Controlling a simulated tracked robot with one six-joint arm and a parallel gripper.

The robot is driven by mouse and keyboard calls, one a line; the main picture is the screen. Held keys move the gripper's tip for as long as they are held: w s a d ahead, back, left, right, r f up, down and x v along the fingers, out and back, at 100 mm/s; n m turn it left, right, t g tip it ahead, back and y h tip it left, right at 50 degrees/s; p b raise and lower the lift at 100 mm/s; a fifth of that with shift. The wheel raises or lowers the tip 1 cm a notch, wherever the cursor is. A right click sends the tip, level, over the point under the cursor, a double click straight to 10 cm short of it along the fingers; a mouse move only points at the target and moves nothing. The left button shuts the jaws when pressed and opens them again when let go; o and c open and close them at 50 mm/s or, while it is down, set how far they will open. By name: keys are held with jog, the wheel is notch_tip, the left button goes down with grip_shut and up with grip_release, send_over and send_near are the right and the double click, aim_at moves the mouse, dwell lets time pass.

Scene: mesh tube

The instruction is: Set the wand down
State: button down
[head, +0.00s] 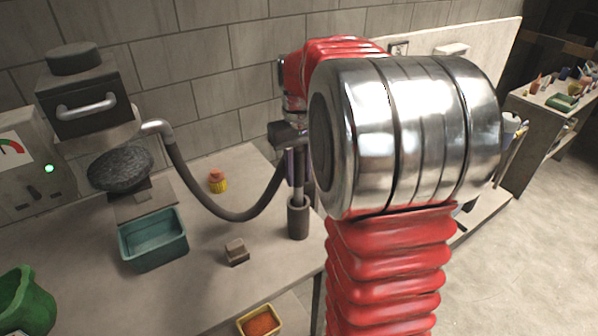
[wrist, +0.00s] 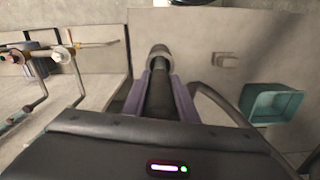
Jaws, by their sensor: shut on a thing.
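The wand is a dark tube (head: 299,178) joined to a dark hose (head: 217,211), upright in the head view. Its lower end meets a dark cylindrical holder (head: 298,219) on the bench; I cannot tell how deep it sits inside. In the wrist view the dark wand (wrist: 159,96) runs away from me between the purple fingers of my gripper (wrist: 158,88), which is shut on it. In the head view my gripper is mostly hidden behind my red arm.
A dark stone-like lump (head: 121,169) sits under a machine (head: 82,95). A green jug (head: 27,302) is at front left. The hose loops over the bench.

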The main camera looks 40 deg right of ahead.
jog(key=shift+f, duration=0.1)
jog(key=c, duration=1.4)
grip_release()
notch_tip(320, 180, up, 12)
jog(key=shift+r, duration=0.15)
jog(key=shift+a, duration=0.1)
